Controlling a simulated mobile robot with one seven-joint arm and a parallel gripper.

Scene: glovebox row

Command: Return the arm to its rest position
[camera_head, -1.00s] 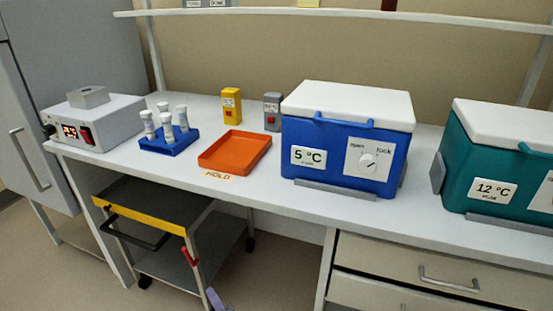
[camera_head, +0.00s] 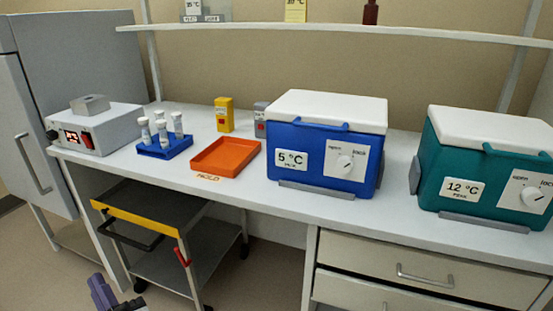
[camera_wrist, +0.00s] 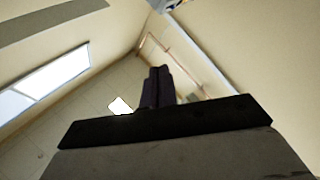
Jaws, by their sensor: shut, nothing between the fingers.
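My gripper (camera_wrist: 160,72) shows in the wrist view with its dark fingers together and nothing between them. The wrist view faces walls, a ceiling and a bright panel, with no bench item near the fingers. In the head view a purple-grey part of my arm (camera_head: 103,292) shows at the bottom edge, left of centre, over the floor in front of the cart. It is apart from the bench and everything on it. The rest of my arm is out of the head view.
The bench carries a grey heater box (camera_head: 98,130), a blue tube rack (camera_head: 165,147), an orange tray (camera_head: 226,155), a blue cooler (camera_head: 330,140) and a teal cooler (camera_head: 480,165). A cart (camera_head: 150,217) stands under the bench. A shelf (camera_head: 330,33) runs above. The front floor is clear.

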